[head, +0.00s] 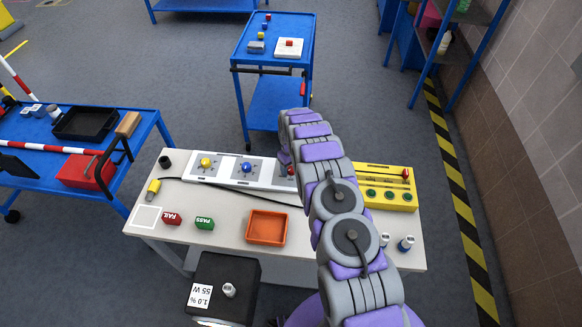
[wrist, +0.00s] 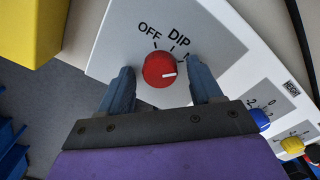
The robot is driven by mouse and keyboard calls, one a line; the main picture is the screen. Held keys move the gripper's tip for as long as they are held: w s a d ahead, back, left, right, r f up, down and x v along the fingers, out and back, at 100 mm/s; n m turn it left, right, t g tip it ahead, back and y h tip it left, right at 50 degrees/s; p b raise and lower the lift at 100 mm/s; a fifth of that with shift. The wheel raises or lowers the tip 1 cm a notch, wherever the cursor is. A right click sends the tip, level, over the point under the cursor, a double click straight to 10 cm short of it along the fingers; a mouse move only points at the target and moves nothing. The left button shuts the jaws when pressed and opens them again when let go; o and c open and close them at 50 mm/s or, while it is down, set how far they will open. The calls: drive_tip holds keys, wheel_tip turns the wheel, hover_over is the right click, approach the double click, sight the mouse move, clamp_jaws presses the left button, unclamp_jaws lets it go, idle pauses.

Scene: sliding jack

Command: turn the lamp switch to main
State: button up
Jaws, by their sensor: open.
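The red knob (wrist: 158,69) of the lamp switch sits on a white and grey panel (wrist: 111,50) in the wrist view. OFF and DIP are printed above it, and a third label by the right finger is mostly hidden. The knob's white mark points right, clockwise of DIP and roughly toward the third label's side; I cannot tell the exact alignment. My gripper (wrist: 161,68) is open, one finger on each side of the knob, with visible gaps. In the head view the red knob (head: 291,170) shows beside my arm, which hides my gripper.
Blue (head: 246,167) and yellow (head: 205,162) knobs share the long panel. A yellow block (head: 389,188) with green buttons stands at its right. An orange tray (head: 266,228), a red FAIL block (head: 171,218) and a green PASS block (head: 204,223) lie on the white table (head: 320,248).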

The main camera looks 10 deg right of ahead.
sight(291, 168)
wheel_tip(291, 168, up, 17)
drive_tip(key=p, duration=0.1)
drive_tip(key=shift+p, duration=0.35)
drive_tip(key=shift+r, duration=0.1)
idle(0.5)
drive_tip(key=s+r+m+b, duration=0.1)
drive_tip(key=s+r+m, duration=0.1)
drive_tip(key=s+r, duration=1.85)
drive_tip(key=s+r+m+g+b, duration=0.1)
drive_tip(key=s+r+m, duration=0.2)
drive_tip(key=s, duration=2.9)
drive_tip(key=shift+r+g, duration=0.15)
drive_tip(key=shift+g, duration=0.25)
